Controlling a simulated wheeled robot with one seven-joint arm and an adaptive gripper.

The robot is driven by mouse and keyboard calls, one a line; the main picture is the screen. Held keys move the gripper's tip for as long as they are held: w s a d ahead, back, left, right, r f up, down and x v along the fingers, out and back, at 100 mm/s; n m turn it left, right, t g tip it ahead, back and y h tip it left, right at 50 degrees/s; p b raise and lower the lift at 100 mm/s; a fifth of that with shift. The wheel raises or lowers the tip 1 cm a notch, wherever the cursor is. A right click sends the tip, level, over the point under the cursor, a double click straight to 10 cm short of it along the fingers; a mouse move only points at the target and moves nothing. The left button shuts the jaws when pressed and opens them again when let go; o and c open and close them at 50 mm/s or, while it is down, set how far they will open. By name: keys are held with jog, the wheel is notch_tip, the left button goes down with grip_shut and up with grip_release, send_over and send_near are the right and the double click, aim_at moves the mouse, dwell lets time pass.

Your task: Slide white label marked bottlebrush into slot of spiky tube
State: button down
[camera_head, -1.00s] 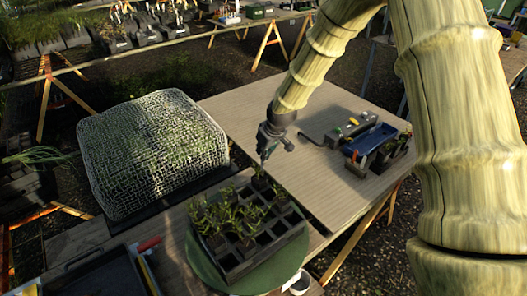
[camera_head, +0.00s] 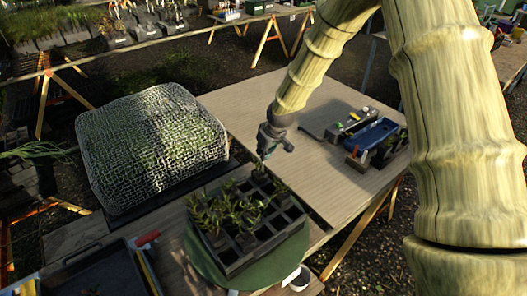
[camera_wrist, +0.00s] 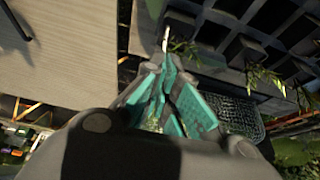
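My gripper (camera_head: 264,153) is above the far edge of the black cell tray (camera_head: 237,265). In the wrist view its teal finger pads (camera_wrist: 168,72) come together at the tips on a thin white label (camera_wrist: 165,38), which sticks out past them beside the tray. No writing on the label can be read. The tray holds several spiky green seedlings (camera_head: 212,214) in its left cells, and another plant (camera_head: 258,172) stands in a cell near the far edge, just below my gripper. I cannot tell which is the spiky tube, and its slot is not discernible.
The tray sits on a round green turntable (camera_head: 203,262). A mesh-covered mound (camera_head: 150,140) stands to the left. A blue tray (camera_head: 374,135) and dark pots lie on the bench at right. The tabletop (camera_head: 260,95) behind my gripper is largely clear. A white cup (camera_head: 300,280) is at the front.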

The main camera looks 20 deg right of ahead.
jog(key=shift+f+b, duration=0.3)
jog(key=shift+f, duration=0.8)
jog(key=c, duration=1.6)
grip_release()
jog(key=shift+o, duration=0.2)
jog(key=shift+r, duration=0.1)
jog(key=v, duration=1.2)
